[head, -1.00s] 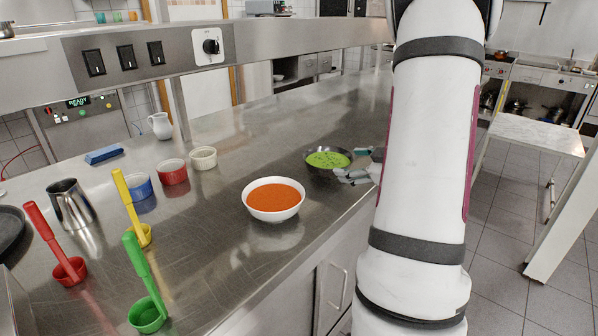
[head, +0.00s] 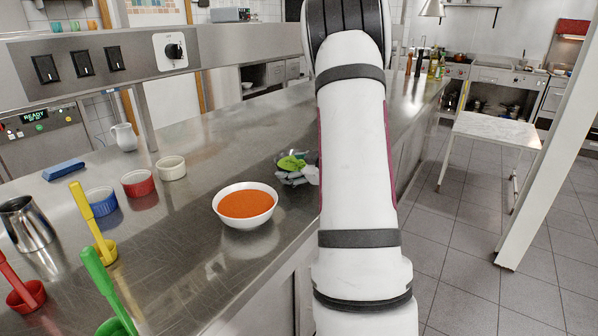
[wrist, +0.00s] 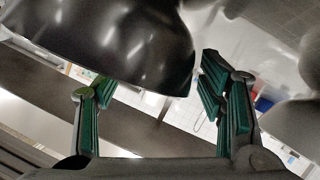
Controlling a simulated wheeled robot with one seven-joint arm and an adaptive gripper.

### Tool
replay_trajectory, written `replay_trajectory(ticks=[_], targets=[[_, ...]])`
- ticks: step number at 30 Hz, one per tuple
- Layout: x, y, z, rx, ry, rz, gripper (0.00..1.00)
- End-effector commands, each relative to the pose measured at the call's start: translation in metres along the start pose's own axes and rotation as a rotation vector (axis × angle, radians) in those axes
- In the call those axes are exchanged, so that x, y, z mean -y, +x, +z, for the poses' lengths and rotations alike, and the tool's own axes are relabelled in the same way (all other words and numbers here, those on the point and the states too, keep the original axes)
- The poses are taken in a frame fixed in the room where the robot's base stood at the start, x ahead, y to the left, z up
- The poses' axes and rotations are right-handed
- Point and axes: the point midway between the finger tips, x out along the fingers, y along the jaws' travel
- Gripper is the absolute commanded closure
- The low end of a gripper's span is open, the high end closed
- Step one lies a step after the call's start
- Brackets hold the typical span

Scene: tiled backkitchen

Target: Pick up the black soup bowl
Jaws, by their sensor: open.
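The black soup bowl with green soup (head: 291,163) is at the counter's right edge in the head view, mostly hidden by my gripper (head: 299,174) and arm. Its dark, shiny outer wall (wrist: 105,40) fills the upper left of the wrist view, close to the fingers. My gripper (wrist: 155,74) is open, with the two green-padded fingers wide apart. The bowl's wall reaches across the space between the fingertips. I cannot tell whether either finger touches it, or whether the bowl is level.
A white bowl of orange soup (head: 245,204) stands left of the gripper. White (head: 171,167), red (head: 138,184) and blue (head: 101,201) ramekins stand farther left, near a yellow ladle (head: 92,226). A control rail (head: 130,60) runs above the counter.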

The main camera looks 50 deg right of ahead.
Motion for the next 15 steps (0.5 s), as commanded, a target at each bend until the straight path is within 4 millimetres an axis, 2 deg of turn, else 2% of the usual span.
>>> replay_trajectory(ticks=[3,10,11,15], targets=[[0.0001,0.0157,0.0000,0.000,0.000,0.000,0.37],[-0.0006,0.0182,-0.0005,0.000,0.001,0.001,0.37],[-0.0006,0.0182,-0.0005,0.000,0.001,0.001,0.39],[-0.0005,0.0181,-0.0005,0.000,0.001,0.001,0.71]])
